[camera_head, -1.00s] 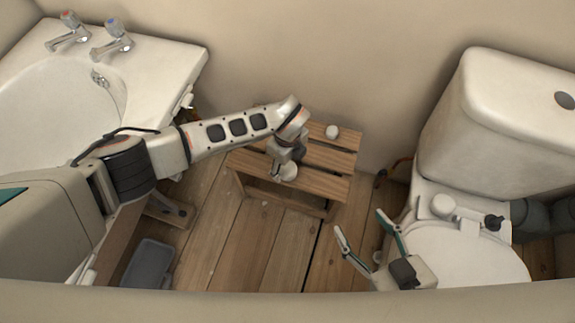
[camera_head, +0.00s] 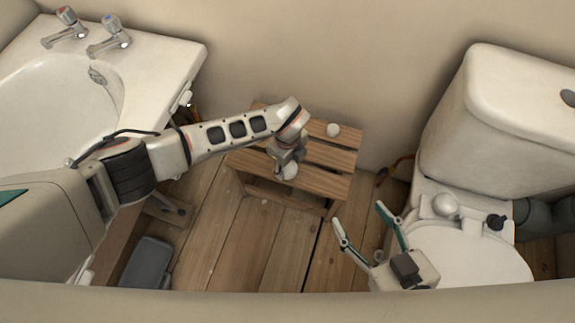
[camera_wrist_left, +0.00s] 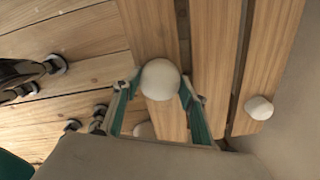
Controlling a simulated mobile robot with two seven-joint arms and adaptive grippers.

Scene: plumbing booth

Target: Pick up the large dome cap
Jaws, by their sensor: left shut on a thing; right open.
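The large dome cap (camera_head: 290,172) is white and round. It is at the front part of the slatted wooden stool in the head view. In the left wrist view the cap (camera_wrist_left: 160,78) sits between the two green-lined fingertips. My left gripper (camera_head: 287,164) is shut on it from above; the wrist view shows the gripper (camera_wrist_left: 158,92) too. I cannot tell whether the cap touches the slats. My right gripper (camera_head: 358,213) is open and empty, left of the toilet seat.
A smaller white cap (camera_head: 333,130) lies on the stool's (camera_head: 325,157) back slat. A white dome (camera_head: 445,205) and a black fitting (camera_head: 495,222) are at the toilet (camera_head: 465,250). The bath (camera_head: 165,60) is at left.

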